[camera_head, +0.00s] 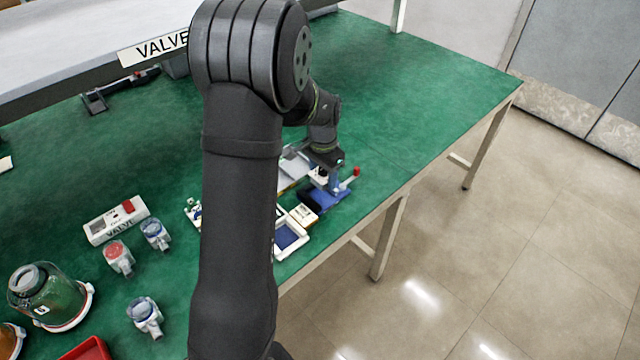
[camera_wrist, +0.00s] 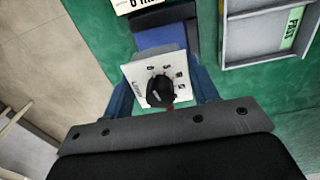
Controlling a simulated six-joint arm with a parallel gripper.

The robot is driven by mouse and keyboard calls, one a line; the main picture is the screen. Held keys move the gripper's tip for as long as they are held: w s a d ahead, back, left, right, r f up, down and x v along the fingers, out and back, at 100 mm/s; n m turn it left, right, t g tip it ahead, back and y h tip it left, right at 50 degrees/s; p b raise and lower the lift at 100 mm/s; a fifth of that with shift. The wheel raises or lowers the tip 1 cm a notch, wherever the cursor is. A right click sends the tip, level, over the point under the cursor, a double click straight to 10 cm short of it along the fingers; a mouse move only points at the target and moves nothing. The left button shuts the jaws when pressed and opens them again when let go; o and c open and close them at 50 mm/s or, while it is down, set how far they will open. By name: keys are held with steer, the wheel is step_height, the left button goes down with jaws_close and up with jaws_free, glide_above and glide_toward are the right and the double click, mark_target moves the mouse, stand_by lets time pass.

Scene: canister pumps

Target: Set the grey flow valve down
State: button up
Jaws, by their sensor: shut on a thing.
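My gripper (camera_wrist: 163,88) is shut on a pale grey, square-faced piece with a black knob and small dark marks, which appears to be the grey flow valve (camera_wrist: 141,74). The piece sits between the two blue fingers in the wrist view. In the head view my gripper (camera_head: 330,180) is low near the table's right front edge, over a blue fixture (camera_head: 327,199) with a red-tipped lever. The held piece is small and partly hidden there. I cannot tell whether it touches the surface below.
White and grey trays (camera_head: 291,238) lie left of the fixture, partly behind my arm. A grey tray (camera_wrist: 224,55) with a green label shows in the wrist view. Several dial valves (camera_head: 119,258), a labelled box (camera_head: 117,219) and a jar (camera_head: 48,297) stand at left. The green table (camera_head: 430,85) is clear at back right.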

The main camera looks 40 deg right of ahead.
steer(key=shift+w+f, duration=0.35)
steer(key=shift+w, duration=0.2)
steer(key=shift+f, duration=1.95)
